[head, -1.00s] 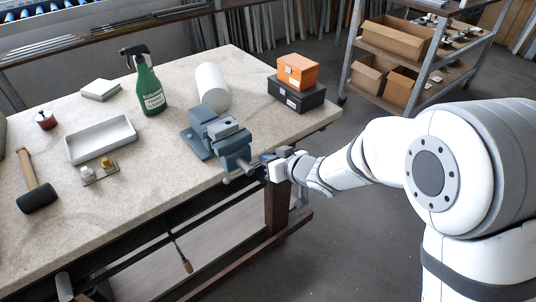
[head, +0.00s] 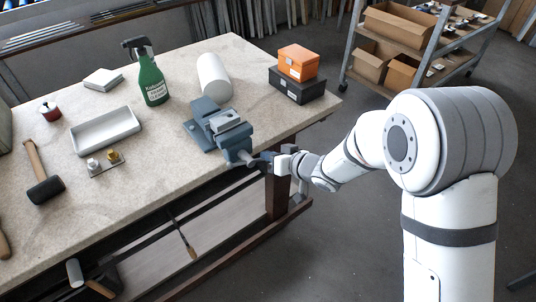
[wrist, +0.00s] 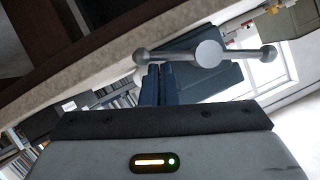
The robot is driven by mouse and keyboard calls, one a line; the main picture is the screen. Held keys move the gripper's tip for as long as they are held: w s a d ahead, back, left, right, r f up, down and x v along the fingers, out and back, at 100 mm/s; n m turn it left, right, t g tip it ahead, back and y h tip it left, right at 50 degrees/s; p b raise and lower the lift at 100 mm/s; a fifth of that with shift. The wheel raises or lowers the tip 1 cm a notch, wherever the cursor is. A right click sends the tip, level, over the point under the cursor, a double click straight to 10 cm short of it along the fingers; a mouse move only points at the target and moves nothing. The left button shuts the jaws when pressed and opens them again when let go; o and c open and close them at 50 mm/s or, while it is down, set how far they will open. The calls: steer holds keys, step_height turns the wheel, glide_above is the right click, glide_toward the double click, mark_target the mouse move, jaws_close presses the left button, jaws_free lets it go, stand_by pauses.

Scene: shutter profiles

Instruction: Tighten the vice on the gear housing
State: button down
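The blue-grey vice (head: 203,138) stands at the right front edge of the workbench. A lighter grey block (head: 229,125), perhaps the gear housing, sits at its jaws. In the wrist view, the vice handle shows its round screw end (wrist: 209,53) and a grey cross bar with a ball at each end, lying nearly level in the picture. My gripper (head: 267,160) is at the handle, off the bench's front edge. Its dark fingers (wrist: 159,70) show close together beside the left part of the bar. I cannot tell whether they touch or clasp it.
An orange box (head: 298,62) on a black box (head: 297,91), a white cylinder (head: 214,77) and a green spray bottle (head: 152,82) stand behind the vice. A white tray (head: 106,131) and a mallet (head: 46,190) lie left. A shelf cart (head: 428,55) is at the back right.

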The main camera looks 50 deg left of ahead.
stand_by(0.3)
steer(key=w+d+r+p, duration=0.2)
steer(key=d+r, duration=0.5)
steer(key=d, duration=0.1)
steer(key=shift+w+d+r, duration=0.25)
steer(key=shift+w, duration=0.1)
